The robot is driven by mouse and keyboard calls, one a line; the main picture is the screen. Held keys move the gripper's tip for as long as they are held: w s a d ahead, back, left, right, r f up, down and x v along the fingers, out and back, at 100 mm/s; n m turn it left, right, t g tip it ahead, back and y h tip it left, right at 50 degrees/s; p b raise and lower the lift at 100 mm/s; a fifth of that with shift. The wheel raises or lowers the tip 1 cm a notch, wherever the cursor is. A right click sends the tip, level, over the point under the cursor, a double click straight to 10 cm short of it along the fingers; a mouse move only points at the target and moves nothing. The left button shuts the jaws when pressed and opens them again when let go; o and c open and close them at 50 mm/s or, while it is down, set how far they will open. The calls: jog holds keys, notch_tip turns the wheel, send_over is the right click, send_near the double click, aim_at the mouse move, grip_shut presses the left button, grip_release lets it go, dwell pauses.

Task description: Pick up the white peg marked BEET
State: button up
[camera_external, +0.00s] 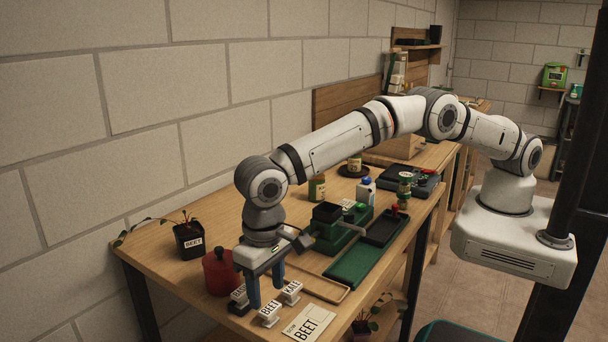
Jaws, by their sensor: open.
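The white peg marked BEET (269,314) stands near the front left corner of the wooden table. My gripper (266,297) points down with its two dark fingers apart. It is open, with nothing seen between the fingers. The white peg is just in front of and below the fingers; I cannot tell whether they touch it. A white peg (292,290), whose label seems to read KALE, stands to the right. A dark peg (238,297) with a white label, apparently BEET, stands to the left, partly hidden by a finger.
A card reading BEET (309,323) lies at the table's front edge. A red lidded pot (220,273) is close left of my gripper. A black pot (189,241) labelled BEET holds a seedling. A green tray (350,265) and a thin wooden frame (325,293) lie to the right.

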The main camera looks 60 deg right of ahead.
aim_at(268, 307)
jog(key=f+p, duration=0.1)
jog(key=f, duration=0.2)
jog(key=f+p, duration=0.1)
jog(key=f, duration=0.2)
jog(key=shift+w+d+f, duration=0.1)
jog(key=shift+d+f, duration=0.1)
jog(key=shift+c, duration=0.2)
jog(key=c, duration=0.7)
jog(key=shift+r, duration=0.15)
